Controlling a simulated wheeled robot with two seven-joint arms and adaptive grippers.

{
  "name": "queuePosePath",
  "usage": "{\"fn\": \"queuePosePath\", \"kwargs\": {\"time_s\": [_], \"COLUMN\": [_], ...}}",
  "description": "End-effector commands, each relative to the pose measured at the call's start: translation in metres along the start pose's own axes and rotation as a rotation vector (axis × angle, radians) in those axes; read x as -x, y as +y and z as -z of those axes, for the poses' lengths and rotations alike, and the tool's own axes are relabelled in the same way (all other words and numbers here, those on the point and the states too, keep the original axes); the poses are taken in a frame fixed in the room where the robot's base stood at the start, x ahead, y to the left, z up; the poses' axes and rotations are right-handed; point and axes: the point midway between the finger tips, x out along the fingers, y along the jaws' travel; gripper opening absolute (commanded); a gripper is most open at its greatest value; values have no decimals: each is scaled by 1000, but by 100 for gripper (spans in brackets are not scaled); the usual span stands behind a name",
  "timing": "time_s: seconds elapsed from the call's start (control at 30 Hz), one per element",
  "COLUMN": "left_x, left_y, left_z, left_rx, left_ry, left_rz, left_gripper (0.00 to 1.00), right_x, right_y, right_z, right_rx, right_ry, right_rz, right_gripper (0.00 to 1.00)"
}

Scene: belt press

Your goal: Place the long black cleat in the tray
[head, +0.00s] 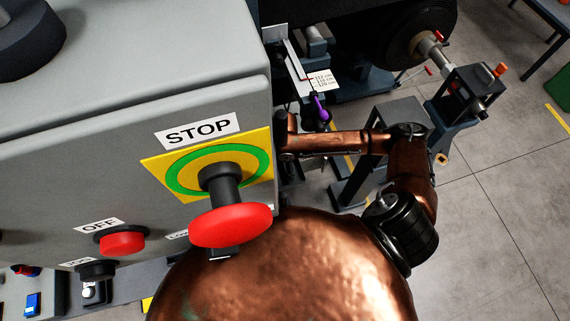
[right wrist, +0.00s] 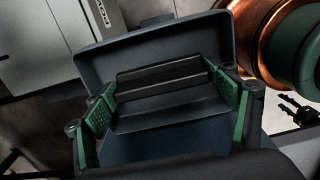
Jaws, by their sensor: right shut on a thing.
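The long black cleat (right wrist: 162,82) is a dark ribbed bar in the right wrist view. It lies crosswise between the green finger pads of my right gripper (right wrist: 164,100), which is shut on it. Behind and below the cleat is a dark blue-grey tray (right wrist: 92,66) with a raised rim. The cleat shows inside the tray's outline; I cannot tell whether it touches the tray floor. In the head view my right forearm reaches left behind the grey control box, which hides most of the gripper, the cleat and the tray. My left gripper is not in view.
The grey control box (head: 110,85) with a red STOP button (head: 230,224) fills the left of the head view, very close. A purple-handled item (head: 320,107) and a dark roller (head: 420,35) stand beyond my arm.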

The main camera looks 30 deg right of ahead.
Motion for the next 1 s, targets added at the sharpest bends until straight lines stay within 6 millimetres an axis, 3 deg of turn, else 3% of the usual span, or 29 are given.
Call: {"fn": "queuePosePath", "kwargs": {"time_s": [0.17,0.2,0.43,0.77,1.0], "left_x": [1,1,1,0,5], "left_y": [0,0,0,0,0], "left_z": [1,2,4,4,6], "left_rx": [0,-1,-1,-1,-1], "left_ry": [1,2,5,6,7], "left_rz": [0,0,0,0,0], "left_gripper": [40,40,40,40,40], "right_x": [-2,-2,-2,0,36], "right_y": [0,0,0,0,1], "right_z": [0,0,0,0,0], "right_rx": [0,0,-1,0,0], "right_ry": [1,1,0,0,1], "right_rz": [0,0,0,0,-4], "right_gripper": [54,81,96,96,96]}}
